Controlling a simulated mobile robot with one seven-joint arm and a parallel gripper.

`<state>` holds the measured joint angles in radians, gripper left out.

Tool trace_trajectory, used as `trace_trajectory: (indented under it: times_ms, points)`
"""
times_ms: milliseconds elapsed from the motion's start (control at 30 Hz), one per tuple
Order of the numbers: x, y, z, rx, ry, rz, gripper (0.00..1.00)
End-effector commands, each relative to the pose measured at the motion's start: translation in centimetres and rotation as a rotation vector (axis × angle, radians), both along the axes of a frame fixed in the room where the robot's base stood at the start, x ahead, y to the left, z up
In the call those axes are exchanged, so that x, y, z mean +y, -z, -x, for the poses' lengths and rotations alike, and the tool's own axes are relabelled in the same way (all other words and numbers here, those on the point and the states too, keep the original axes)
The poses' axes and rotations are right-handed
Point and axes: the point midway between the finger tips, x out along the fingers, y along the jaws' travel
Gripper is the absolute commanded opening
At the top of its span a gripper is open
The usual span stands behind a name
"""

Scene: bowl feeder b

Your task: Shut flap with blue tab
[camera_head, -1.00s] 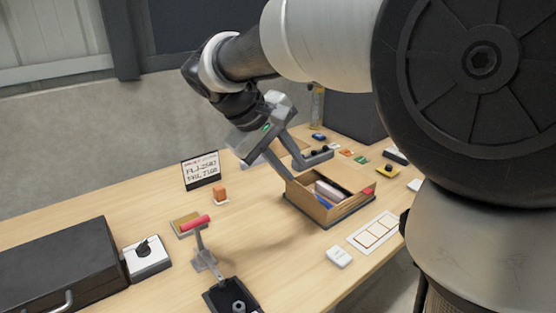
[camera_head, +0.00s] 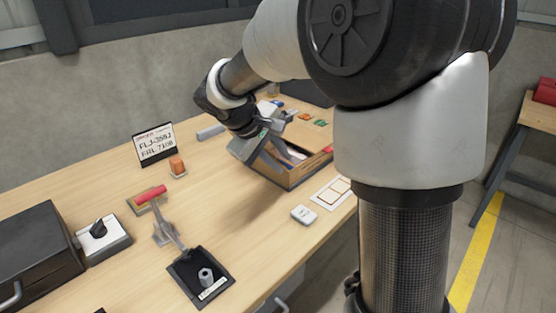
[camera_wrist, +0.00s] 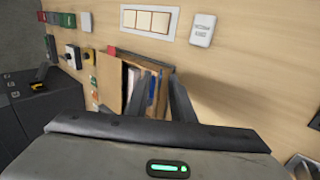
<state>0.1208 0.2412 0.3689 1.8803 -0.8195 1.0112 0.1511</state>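A light wooden box (camera_head: 290,178) stands on the bench with part of its top open; it also shows in the wrist view (camera_wrist: 110,82). A tan panel covers one side of its top, with a red piece (camera_wrist: 111,51) at its edge. Pink, white and blue things show in the open part. I cannot tell whether the blue patch (camera_wrist: 151,88) is a tab or something inside; no raised flap is clearly visible. My gripper (camera_wrist: 160,82) is open and empty, tilted low over the box, its fingers apart above the open part. Contact cannot be told.
Small coloured items lie behind the box.

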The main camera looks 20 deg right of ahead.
Motion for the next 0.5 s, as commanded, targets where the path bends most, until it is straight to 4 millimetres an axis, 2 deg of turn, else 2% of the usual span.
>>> trace_trajectory:
  times_ms: [233, 367, 500]
  points:
    - [-0.05, 0.05, -0.02, 0.000, 0.000, 0.000, 0.22]
    - [-0.04, 0.04, -0.01, 0.000, 0.000, 0.000, 0.00]
    - [-0.03, 0.03, -0.01, 0.000, 0.000, 0.000, 0.00]
